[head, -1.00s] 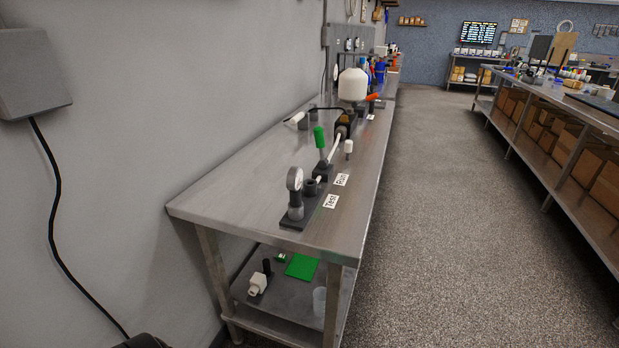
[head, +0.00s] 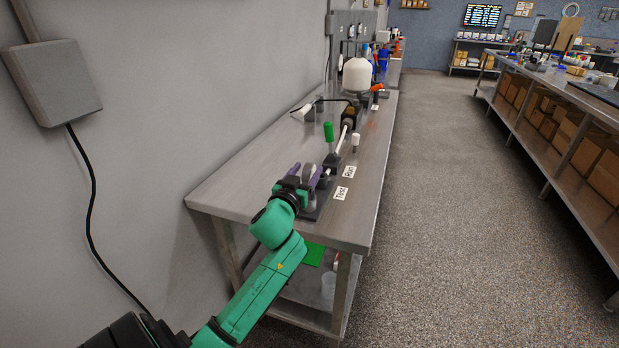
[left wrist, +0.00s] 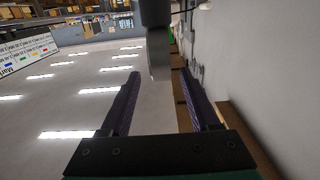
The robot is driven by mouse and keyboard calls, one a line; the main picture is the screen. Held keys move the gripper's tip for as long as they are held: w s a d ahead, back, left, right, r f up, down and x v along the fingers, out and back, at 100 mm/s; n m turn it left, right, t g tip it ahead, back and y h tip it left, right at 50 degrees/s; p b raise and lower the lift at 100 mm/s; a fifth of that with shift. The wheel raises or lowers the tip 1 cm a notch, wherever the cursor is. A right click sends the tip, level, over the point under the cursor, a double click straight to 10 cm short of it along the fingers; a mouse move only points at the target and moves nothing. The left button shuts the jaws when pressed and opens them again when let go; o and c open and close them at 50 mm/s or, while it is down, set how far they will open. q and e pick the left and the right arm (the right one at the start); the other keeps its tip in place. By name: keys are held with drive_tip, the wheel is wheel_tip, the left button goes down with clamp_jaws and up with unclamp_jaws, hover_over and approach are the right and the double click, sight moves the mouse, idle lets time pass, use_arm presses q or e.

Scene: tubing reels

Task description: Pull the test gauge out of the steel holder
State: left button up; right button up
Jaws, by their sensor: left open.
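The test gauge (head: 308,172), a round grey-white dial, stands upright near the front end of the bench. It sits in a short grey steel holder (head: 309,203) on a dark base plate; my gripper partly covers both. My left gripper (head: 310,176) has its purple fingers open, one on each side of the gauge in the head view. In the left wrist view, the open fingers (left wrist: 157,98) show with a grey upright piece (left wrist: 158,55), seemingly the gauge edge-on, between them toward the tips. Contact cannot be told. My right gripper is not in view.
A green-handled valve (head: 328,135), a white pipe and a white tank (head: 357,75) stand farther back on the steel bench (head: 240,185). "Test" and "Run" labels lie at the right. The grey wall is close on the left; the floor at right is clear.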

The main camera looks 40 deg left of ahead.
use_arm(q)
drive_tip(key=p+x, duration=0.1)
drive_tip(key=x, duration=0.4)
drive_tip(key=shift+w+a, duration=0.25)
drive_tip(key=shift+w+f, duration=0.25)
drive_tip(key=shift+w, duration=0.05)
drive_tip(key=shift+s+r, duration=0.1)
drive_tip(key=shift+s, duration=0.05)
clamp_jaws()
